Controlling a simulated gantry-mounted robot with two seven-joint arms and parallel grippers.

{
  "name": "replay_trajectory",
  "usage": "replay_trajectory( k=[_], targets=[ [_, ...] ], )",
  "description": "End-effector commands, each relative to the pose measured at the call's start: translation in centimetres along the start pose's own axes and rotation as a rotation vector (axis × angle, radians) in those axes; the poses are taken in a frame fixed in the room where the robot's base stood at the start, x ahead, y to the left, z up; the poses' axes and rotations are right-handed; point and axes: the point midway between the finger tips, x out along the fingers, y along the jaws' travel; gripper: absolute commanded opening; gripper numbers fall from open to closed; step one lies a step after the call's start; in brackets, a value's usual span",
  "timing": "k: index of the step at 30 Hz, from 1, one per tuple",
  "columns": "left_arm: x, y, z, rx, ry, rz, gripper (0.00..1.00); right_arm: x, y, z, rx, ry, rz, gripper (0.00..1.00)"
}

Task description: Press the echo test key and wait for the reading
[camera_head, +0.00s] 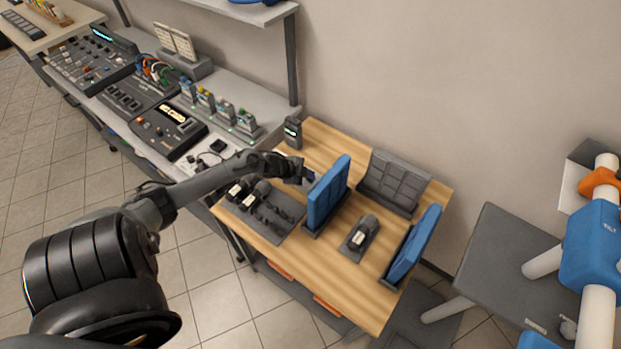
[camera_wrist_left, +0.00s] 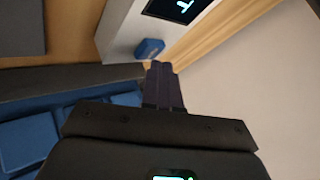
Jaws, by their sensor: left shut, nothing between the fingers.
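A small dark upright device (camera_head: 292,133) with a lit display stands at the back left corner of the wooden table (camera_head: 318,136). In the left wrist view, a pale-bodied device shows a dark screen (camera_wrist_left: 184,7) with a lit cyan mark and a blue key (camera_wrist_left: 150,48) below it. The key's lettering is too small to read. My left gripper (camera_head: 304,177) is over the table, beside a tall blue panel. In the left wrist view, its shut, empty fingertips (camera_wrist_left: 160,66) are just below the blue key; I cannot tell whether they touch it. My right gripper is not in view.
Blue upright panels (camera_head: 328,193) (camera_head: 415,243) and a grey ribbed rack (camera_head: 392,183) stand on the table. A grey tray (camera_head: 275,229) with dark handsets lies under my left forearm. Control consoles (camera_head: 165,129) line the left bench. A blue-and-white jointed structure (camera_head: 590,250) stands right.

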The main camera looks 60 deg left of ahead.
Motion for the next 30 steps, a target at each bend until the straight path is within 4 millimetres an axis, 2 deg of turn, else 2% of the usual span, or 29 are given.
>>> replay_trajectory(
  k=[30],
  targets=[
    [0.43, 0.34, 0.33, 0.0, 0.0, 0.001, 0.0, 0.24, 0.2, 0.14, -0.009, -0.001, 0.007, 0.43]
  ],
)
